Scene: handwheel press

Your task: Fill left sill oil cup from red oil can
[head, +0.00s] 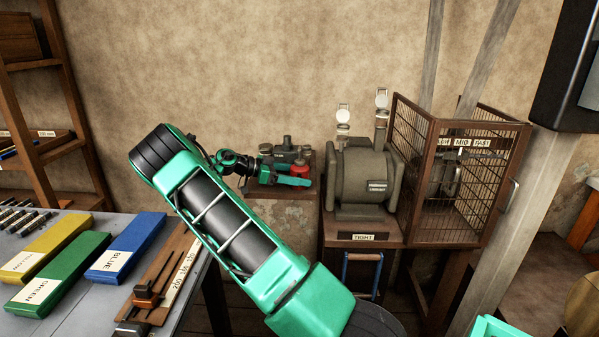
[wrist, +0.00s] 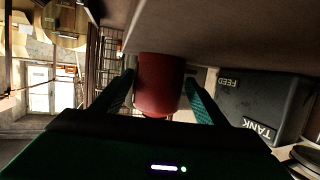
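The red oil can (head: 302,168) stands at the right end of the low stand by the wall. My gripper (head: 292,180) is beside it. Two oil cups with raised pale round lids stand on the grey machine, the left cup (head: 343,122) and the right cup (head: 381,108). I cannot see inside either cup. The can's spout is not clear in either view.
The grey drum-shaped machine (head: 363,180) and a mesh cage (head: 470,180) stand right of the can. A dark tank labelled FEED TANK (wrist: 262,105) shows in the wrist view. A workbench with coloured boxes (head: 85,300) is at left.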

